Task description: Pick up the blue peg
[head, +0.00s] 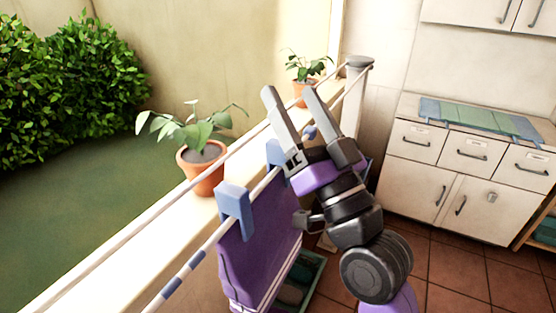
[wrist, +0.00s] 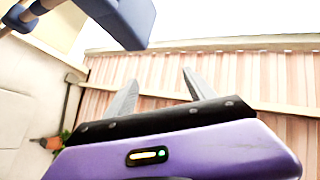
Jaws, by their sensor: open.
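Two blue pegs sit on the near rail of the clothes line. The nearer blue peg (head: 234,205) is clear of my gripper, at its lower left. The farther blue peg (head: 276,160) is partly hidden behind my gripper. My gripper (head: 289,93) is open and empty, its fingers pointing up above the rails. In the wrist view, a large blue peg (wrist: 125,20) shows at the top, outside the open fingers (wrist: 160,78); I cannot tell which peg it is. A purple cloth (head: 258,250) hangs below the pegs.
Potted plants stand on the ledge: one pot (head: 203,168) beside the rails, another (head: 304,90) farther back. A post (head: 356,85) holds the rails' far end. White cabinets (head: 455,180) stand right. A green crate (head: 300,280) sits low beside the cloth. Tiled floor lies open at right.

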